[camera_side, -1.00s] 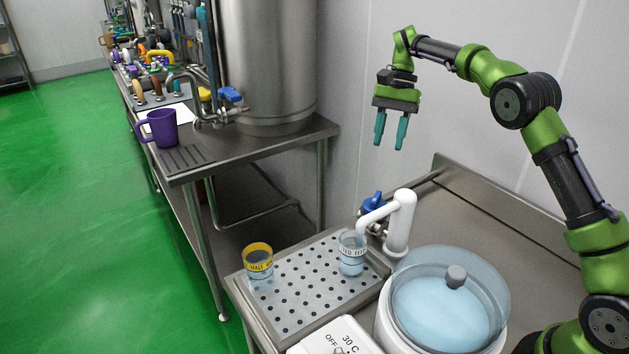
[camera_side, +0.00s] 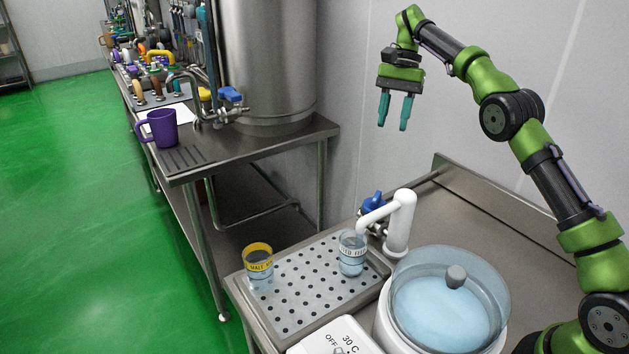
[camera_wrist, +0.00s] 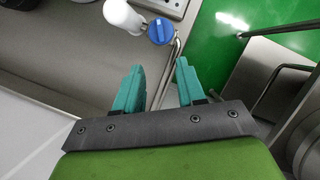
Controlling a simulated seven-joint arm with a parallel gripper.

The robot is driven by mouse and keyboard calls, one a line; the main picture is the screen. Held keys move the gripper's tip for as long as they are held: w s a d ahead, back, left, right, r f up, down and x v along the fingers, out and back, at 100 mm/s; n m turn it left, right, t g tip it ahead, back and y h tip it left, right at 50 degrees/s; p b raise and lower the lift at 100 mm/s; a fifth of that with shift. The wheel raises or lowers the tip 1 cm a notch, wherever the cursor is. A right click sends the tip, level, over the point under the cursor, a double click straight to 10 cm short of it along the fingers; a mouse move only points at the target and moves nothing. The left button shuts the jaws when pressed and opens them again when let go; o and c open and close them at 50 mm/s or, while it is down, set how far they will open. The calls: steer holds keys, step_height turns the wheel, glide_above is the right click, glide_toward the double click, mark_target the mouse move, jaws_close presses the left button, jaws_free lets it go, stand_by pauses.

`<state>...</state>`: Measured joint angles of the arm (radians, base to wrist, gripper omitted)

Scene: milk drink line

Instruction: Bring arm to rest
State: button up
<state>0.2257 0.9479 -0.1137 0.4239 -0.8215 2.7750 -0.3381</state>
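My gripper (camera_side: 395,110) hangs in the air with its teal fingers pointing down, high above the back of the steel counter and near the wall. Its two fingers stand apart with nothing between them. In the wrist view my gripper (camera_wrist: 160,85) also shows a clear gap between the fingers. Beyond the fingertips, the white tap's blue knob (camera_wrist: 160,31) shows well below. My gripper touches nothing.
A glass with a yellow band (camera_side: 258,262) and a glass with a pale band (camera_side: 352,254) stand on the perforated tray (camera_side: 300,318). The white tap (camera_side: 401,222) rises beside a round tank with a clear lid (camera_side: 478,262). A purple mug (camera_side: 163,128) stands on the far steel table (camera_side: 225,160).

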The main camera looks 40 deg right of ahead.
step_height(320, 180, down, 3)
steer(key=s+d+n+h, duration=0.2)
steer(key=d, duration=0.1)
steer(key=s+a+r+n+t, duration=0.1)
steer(key=s+a+n+t, duration=0.1)
steer(key=s, duration=0.6)
steer(key=s+a+n+t, duration=0.2)
steer(key=s+a+t, duration=0.2)
steer(key=s+a, duration=0.3)
steer(key=s+a+r+n+t, duration=0.1)
steer(key=s+a, duration=0.4)
steer(key=s, duration=0.5)
steer(key=shift+s+r+n+t, duration=0.2)
steer(key=shift+r+n+t, duration=0.25)
steer(key=shift+t, duration=0.75)
